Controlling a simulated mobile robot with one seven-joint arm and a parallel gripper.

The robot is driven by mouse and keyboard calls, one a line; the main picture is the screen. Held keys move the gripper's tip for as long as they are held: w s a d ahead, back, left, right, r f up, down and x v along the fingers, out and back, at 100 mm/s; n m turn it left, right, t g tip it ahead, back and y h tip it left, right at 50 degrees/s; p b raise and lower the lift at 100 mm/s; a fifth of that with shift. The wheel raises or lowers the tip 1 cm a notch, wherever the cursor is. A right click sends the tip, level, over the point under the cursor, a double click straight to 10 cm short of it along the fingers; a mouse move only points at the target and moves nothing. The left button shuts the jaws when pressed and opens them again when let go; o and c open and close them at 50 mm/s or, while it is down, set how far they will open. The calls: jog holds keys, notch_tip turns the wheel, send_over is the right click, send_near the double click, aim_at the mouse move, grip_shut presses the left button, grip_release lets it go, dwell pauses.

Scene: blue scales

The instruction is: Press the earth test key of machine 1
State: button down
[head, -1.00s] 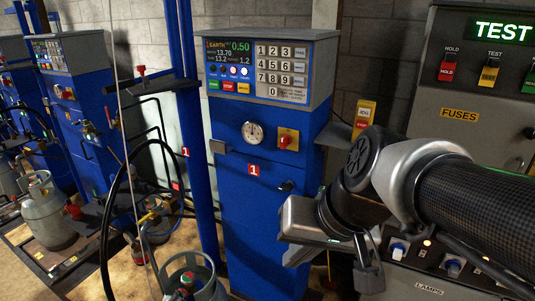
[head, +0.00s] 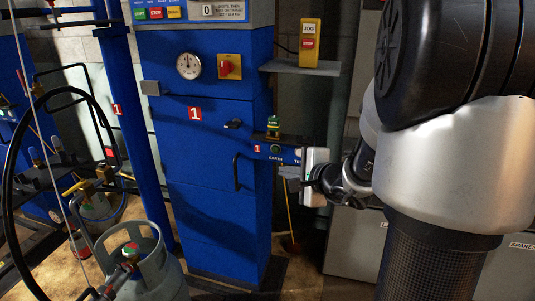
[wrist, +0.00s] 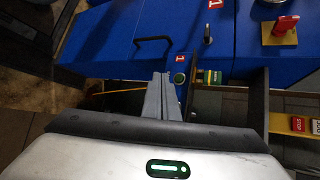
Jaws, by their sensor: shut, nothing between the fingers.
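The earth test key is a round green button (head: 275,149) on a small blue panel (head: 263,154) marked 1, lettered EARTH, on the right side of machine 1 (head: 205,140). In the wrist view the green key (wrist: 179,77) lies just right of the fingertips. My gripper (head: 288,172) is at the panel's right end, its fingers partly hidden in the head view. In the wrist view my gripper (wrist: 160,76) has its grey fingers together and empty. The tips look close to the key; I cannot tell whether they touch it.
A small green and yellow block (head: 273,127) stands just above the panel. A black handle (head: 236,172) is on the machine front. A grey shelf (head: 300,68) with a yellow jog/stop box (head: 310,42) juts out above. A gas cylinder (head: 145,262) stands front left.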

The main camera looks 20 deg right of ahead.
jog(key=d+f, duration=0.1)
jog(key=d+m, duration=0.1)
jog(key=shift+w+d+f+h, duration=0.15)
jog(key=shift+d+f+h, duration=0.2)
jog(key=shift+f+h, duration=0.05)
jog(key=w+d+p, duration=0.3)
jog(key=w+d, duration=0.2)
jog(key=w, duration=0.2)
jog(key=shift+w, duration=0.15)
jog(key=shift+w+f, duration=0.1)
dwell(2.0)
jog(key=shift+w+d+b, duration=0.15)
jog(key=shift+w+b, duration=0.1)
jog(key=shift+b, duration=0.15)
